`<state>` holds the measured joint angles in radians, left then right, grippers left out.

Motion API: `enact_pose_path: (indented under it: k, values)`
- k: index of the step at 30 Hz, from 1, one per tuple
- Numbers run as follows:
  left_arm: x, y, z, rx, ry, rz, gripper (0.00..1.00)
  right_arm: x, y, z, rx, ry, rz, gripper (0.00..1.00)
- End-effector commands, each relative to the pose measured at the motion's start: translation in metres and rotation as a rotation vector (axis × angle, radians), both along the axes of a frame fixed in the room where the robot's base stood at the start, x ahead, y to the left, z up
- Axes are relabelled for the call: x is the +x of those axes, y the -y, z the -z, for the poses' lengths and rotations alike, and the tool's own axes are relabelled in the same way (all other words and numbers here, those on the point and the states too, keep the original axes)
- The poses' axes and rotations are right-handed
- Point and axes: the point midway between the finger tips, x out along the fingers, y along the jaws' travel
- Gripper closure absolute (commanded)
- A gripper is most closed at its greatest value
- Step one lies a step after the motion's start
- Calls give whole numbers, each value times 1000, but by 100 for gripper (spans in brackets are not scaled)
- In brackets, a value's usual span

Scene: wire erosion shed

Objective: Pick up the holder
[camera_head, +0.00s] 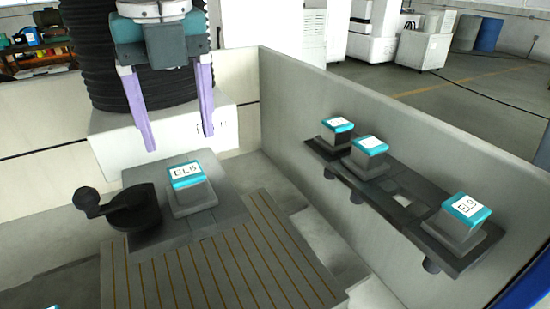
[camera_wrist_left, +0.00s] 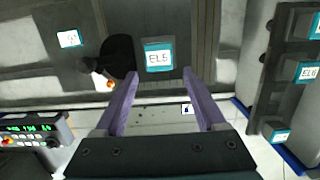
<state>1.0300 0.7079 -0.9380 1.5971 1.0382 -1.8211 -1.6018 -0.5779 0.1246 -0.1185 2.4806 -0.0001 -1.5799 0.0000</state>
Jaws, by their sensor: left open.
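A holder labelled EL5 (camera_head: 192,190), a grey block with a teal top and white label, sits upright on a dark grey plate beside a black lever. In the left wrist view the same EL5 holder (camera_wrist_left: 159,57) lies just past my fingertips, between their lines. My left gripper (camera_head: 179,142), with two purple fingers, is open and empty above and behind it in the head view, apart from it. It also shows in the left wrist view (camera_wrist_left: 160,74). My right gripper is not in view.
Similar holders (camera_head: 369,157) stand on a dark rack (camera_head: 405,200) along the right wall (camera_head: 390,140). A black lever (camera_head: 118,208) is close left of EL5. A slotted table (camera_head: 220,270) lies in front. A control box with a green display (camera_wrist_left: 35,128) shows in the wrist view.

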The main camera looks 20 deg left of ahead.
Motion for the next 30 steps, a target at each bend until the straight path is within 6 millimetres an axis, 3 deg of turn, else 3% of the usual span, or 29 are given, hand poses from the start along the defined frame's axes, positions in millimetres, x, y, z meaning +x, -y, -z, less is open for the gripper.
enact_pose_path:
  k: [18, 26, 30]
  values:
    - [7, -9, 79, 1, -1, -1, 28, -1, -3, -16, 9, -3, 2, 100]
    - [8, -10, 85, 0, 3, 1, 28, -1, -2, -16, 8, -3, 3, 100]
    - [8, -10, 85, 0, 3, 0, 40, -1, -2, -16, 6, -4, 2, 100]
